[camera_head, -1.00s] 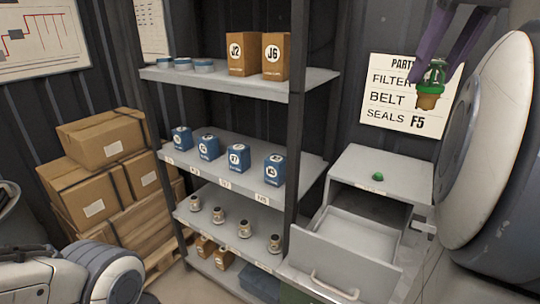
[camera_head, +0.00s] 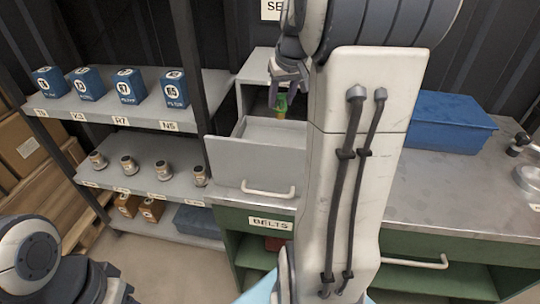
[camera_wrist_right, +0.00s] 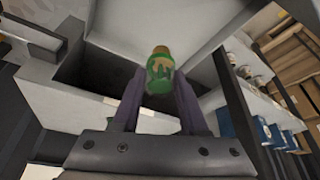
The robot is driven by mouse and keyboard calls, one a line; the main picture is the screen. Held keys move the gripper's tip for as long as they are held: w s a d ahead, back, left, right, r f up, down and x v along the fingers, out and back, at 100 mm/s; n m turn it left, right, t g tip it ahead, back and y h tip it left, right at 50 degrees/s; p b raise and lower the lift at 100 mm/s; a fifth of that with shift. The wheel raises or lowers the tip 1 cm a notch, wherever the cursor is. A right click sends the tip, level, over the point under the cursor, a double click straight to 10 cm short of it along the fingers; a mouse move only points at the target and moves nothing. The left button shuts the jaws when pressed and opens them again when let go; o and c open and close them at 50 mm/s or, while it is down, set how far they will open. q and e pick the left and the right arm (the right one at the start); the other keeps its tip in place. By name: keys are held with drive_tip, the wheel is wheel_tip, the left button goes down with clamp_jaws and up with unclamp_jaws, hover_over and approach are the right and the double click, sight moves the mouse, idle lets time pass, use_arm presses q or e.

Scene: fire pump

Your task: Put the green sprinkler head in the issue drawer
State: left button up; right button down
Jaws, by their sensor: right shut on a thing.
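The green sprinkler head (camera_head: 281,104) is held between the fingers of my right gripper (camera_head: 287,84), over the back part of the open issue drawer (camera_head: 250,163). In the right wrist view my right gripper (camera_wrist_right: 160,92) is shut on the green sprinkler head (camera_wrist_right: 160,76), whose brass-coloured end points away from the wrist. The drawer's pale inside (camera_wrist_right: 150,22) lies beyond it. How high the head is above the drawer floor is hard to tell. My left gripper (camera_head: 108,288) shows only partly, dark, at the lower left; its fingers are not clear.
A shelf rack (camera_head: 140,105) with blue boxes and small metal fittings stands left of the drawer. A blue bin (camera_head: 450,122) sits on the metal worktop (camera_head: 430,185) at right. My right arm hides the drawer's right side. The drawer handle (camera_head: 268,190) sticks out in front.

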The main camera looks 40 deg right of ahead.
drive_tip(key=f, duration=0.8)
drive_tip(key=f+b, duration=0.1)
drive_tip(key=f, duration=0.3)
drive_tip(key=shift+w+a+f, duration=0.15)
drive_tip(key=shift+a+f, duration=0.1)
drive_tip(key=shift+f, duration=0.05)
drive_tip(key=shift+f, duration=0.1)
drive_tip(key=shift+f+b, duration=0.15)
drive_tip(key=shift+b, duration=0.15)
drive_tip(key=shift+c, duration=2.2)
unclamp_jaws()
drive_tip(key=shift+r+p, duration=0.35)
drive_tip(key=shift+r, duration=0.1)
drive_tip(key=v, duration=1.1)
drive_tip(key=shift+s+a+r+p, duration=0.15)
drive_tip(key=shift+s+r+p, duration=0.1)
drive_tip(key=shift+s+p, duration=0.1)
